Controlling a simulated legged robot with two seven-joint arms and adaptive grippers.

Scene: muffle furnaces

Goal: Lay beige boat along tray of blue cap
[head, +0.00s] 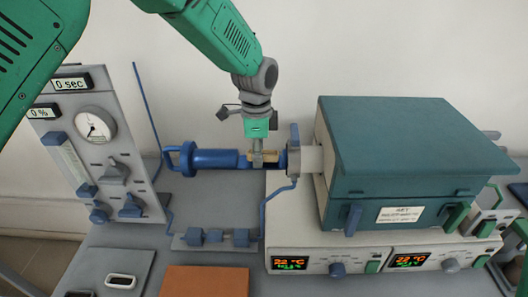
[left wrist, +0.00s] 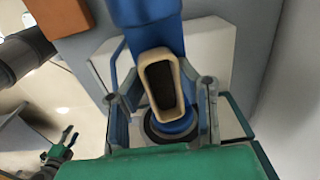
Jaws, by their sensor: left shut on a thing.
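The beige boat (head: 263,158) is a small open trough with a dark inside, seen from above in the left wrist view (left wrist: 146,85). My left gripper (head: 257,155) is shut on it from above, one finger on each side. The blue cap (head: 214,159) lies level to the left of the furnace tube mouth, with a ring handle at its left end. The boat is over or on the cap's tray and roughly in line with it; the gap is too small to tell.
The teal furnace (head: 400,150) stands to the right on its control base (head: 350,250), with a tube flange (head: 294,150) facing the cap. A gauge panel (head: 98,145) stands left. Blue valves (head: 213,236) and an orange board (head: 205,282) lie in front.

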